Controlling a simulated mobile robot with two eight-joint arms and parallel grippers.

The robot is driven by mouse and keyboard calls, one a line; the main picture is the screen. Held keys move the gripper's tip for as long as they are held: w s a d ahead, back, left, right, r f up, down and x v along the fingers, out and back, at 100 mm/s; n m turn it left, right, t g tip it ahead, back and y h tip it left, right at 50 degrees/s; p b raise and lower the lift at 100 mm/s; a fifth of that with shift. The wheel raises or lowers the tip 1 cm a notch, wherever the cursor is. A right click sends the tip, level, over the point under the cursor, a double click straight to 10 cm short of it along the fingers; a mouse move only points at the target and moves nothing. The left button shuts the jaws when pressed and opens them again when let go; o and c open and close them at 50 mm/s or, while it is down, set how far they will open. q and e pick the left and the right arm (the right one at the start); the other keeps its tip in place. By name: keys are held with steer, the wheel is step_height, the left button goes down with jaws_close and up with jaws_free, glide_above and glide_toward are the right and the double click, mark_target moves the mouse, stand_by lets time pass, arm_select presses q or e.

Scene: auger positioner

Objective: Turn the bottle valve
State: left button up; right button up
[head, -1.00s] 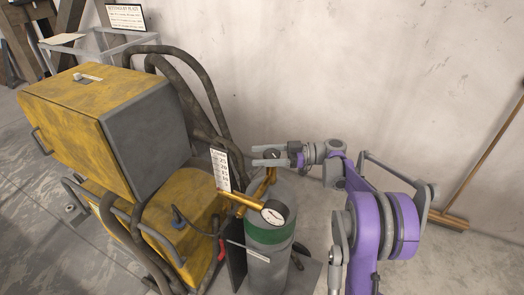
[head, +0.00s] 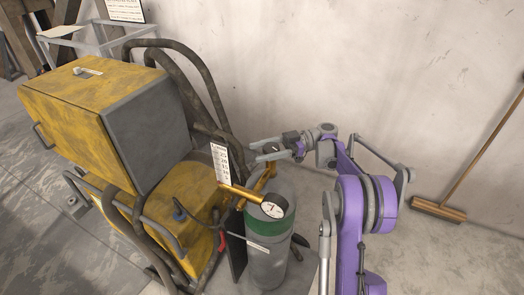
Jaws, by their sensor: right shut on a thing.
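The gas bottle (head: 268,262) is a grey cylinder with a green band, standing upright beside the yellow machine. Its brass valve fitting (head: 243,192) and a round white-faced gauge (head: 272,209) sit at the top. The dark valve knob (head: 270,148) is at the top of the fitting, between the fingers of my right gripper (head: 266,152). The right gripper comes in from the right and is shut on the knob, partly hiding it. My left gripper is not in view.
The yellow welding machine (head: 95,125) with dark hoses (head: 190,80) stands left of the bottle. A white tag (head: 220,163) hangs near the fitting. A broom (head: 440,210) leans on the wall at the right. Floor between bottle and broom is mostly clear.

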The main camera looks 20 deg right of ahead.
steer(key=o, duration=1.4)
steer(key=shift+c, duration=0.2)
step_height(320, 180, up, 10)
